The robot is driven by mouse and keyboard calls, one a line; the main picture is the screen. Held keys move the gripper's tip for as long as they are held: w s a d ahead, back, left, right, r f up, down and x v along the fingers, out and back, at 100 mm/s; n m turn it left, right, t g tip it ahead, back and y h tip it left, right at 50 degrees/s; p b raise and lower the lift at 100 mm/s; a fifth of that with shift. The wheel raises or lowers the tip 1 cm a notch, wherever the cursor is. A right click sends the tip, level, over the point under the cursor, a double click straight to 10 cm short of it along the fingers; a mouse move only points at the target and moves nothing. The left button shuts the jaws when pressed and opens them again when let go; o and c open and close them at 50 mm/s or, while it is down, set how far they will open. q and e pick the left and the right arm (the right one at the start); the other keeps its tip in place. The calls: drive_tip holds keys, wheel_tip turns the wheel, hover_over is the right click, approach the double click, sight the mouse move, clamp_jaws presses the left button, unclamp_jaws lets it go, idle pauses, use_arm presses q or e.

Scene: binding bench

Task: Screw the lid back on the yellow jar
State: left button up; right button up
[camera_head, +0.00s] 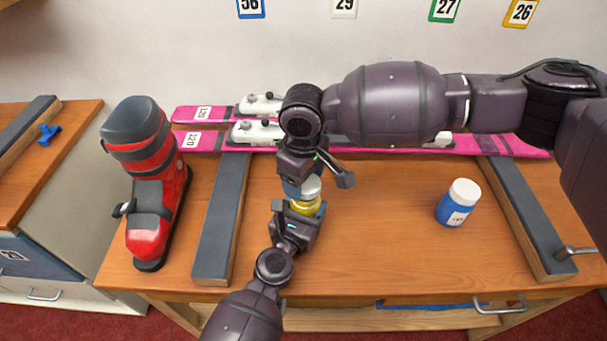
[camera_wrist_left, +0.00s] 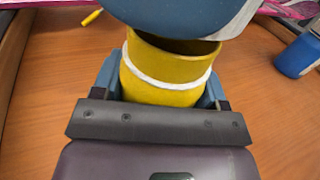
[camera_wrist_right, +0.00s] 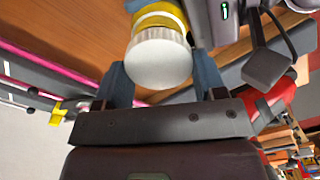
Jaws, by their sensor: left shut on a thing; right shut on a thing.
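The yellow jar (camera_head: 307,209) is gripped by my left gripper (camera_head: 300,212) near the middle of the bench. In the left wrist view the jar (camera_wrist_left: 165,75) has a white band, and part of its open, dark mouth shows. The pale lid (camera_head: 311,187) is directly above the jar, in my right gripper (camera_head: 303,184). In the right wrist view the round lid (camera_wrist_right: 160,62) sits between the blue fingers, with the jar just beyond it. I cannot tell whether lid and rim touch.
A blue jar with white lid (camera_head: 458,202) stands to the right. A red ski boot (camera_head: 152,190) stands left, beside a dark-topped rail (camera_head: 218,225); another rail (camera_head: 527,215) is at right. Pink skis (camera_head: 200,141) lie along the back. The bench between is mostly clear.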

drive_tip(key=shift+f, duration=0.6)
drive_tip(key=shift+f, duration=0.55)
idle(0.4)
